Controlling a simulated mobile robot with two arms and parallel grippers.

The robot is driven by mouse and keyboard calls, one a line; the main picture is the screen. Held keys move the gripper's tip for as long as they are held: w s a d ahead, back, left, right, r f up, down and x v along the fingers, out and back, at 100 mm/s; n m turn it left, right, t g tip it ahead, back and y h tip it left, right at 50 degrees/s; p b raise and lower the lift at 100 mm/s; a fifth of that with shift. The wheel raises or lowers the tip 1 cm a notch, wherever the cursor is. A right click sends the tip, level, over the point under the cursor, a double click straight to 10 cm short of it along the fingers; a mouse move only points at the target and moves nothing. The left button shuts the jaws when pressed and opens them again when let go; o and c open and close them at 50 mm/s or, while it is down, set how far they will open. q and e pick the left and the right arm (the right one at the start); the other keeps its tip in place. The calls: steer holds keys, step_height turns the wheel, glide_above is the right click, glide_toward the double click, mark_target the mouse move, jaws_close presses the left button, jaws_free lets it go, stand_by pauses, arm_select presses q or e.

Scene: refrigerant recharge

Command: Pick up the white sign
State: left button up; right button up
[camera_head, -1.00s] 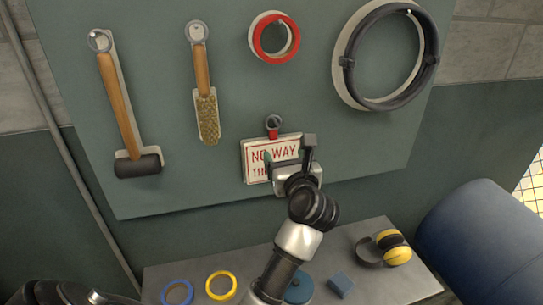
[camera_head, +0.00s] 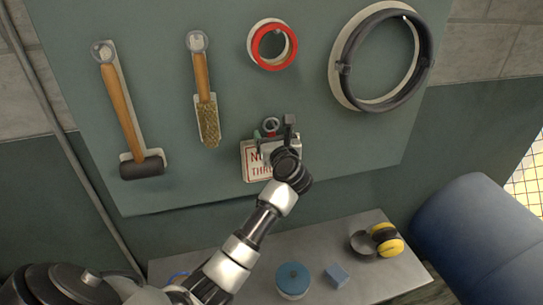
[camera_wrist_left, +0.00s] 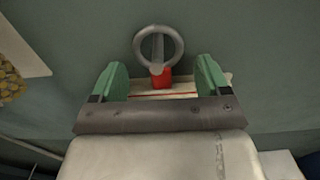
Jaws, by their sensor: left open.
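The white sign (camera_head: 257,172) with red lettering hangs on the green pegboard, by a red tab from a grey ring hook (camera_head: 270,125). My left gripper (camera_head: 272,133) is in front of the sign's upper part and hides much of it. In the left wrist view, the gripper's green fingers (camera_wrist_left: 162,82) are open and apart. The red tab, the ring hook (camera_wrist_left: 158,45) and the sign's top edge (camera_wrist_left: 150,91) show between and beyond them. I cannot tell whether the fingers touch the sign. My right gripper is not in view.
A mallet (camera_head: 142,166), a wire brush (camera_head: 208,120), red tape (camera_head: 272,62) and a black hose ring (camera_head: 345,70) hang around the sign.

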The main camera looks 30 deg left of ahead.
arm_select(q)
steer(key=shift+d, duration=0.15)
steer(key=c, duration=1.3)
steer(key=shift+r, duration=0.15)
